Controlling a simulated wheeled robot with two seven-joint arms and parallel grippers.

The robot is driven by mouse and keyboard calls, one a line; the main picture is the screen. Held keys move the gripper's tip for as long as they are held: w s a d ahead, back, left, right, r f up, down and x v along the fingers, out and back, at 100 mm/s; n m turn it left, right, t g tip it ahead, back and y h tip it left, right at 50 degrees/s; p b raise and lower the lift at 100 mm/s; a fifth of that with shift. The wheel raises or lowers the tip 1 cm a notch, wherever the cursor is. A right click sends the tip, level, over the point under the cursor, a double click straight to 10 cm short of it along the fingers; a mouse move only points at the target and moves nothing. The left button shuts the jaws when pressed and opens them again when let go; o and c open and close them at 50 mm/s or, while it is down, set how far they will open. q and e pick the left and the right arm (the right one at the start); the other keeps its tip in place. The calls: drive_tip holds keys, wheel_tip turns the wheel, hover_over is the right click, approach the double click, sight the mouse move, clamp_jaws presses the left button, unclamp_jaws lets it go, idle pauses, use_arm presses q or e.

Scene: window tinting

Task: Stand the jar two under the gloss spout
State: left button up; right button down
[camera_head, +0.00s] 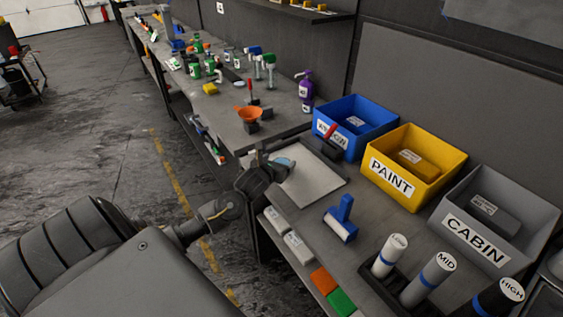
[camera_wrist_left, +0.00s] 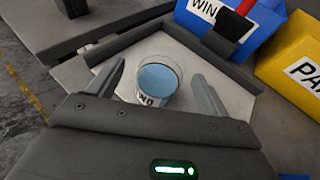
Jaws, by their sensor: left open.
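A round clear jar with light blue contents stands on a pale board (camera_head: 318,187) and shows in the head view (camera_head: 285,163). In the left wrist view the jar (camera_wrist_left: 158,78) has a label that appears upside down, seemingly "TWO", partly cut off. My left gripper (camera_head: 268,171) is open, and in the left wrist view its fingers (camera_wrist_left: 158,92) stand on either side of the jar with gaps visible. Two dispenser stands, one with a green top (camera_head: 269,62), rise on the far bench; I cannot read which spout is gloss. My right gripper is out of view.
Blue, yellow (camera_head: 412,165) and grey (camera_head: 500,217) bins line the wall side. The floor at left is open.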

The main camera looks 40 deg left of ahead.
use_arm(q)
drive_tip(key=shift+x, duration=1.45)
drive_tip(key=shift+d, duration=0.1)
drive_tip(key=c, duration=1.2)
drive_tip(key=shift+o, duration=0.2)
drive_tip(key=shift+r, duration=0.1)
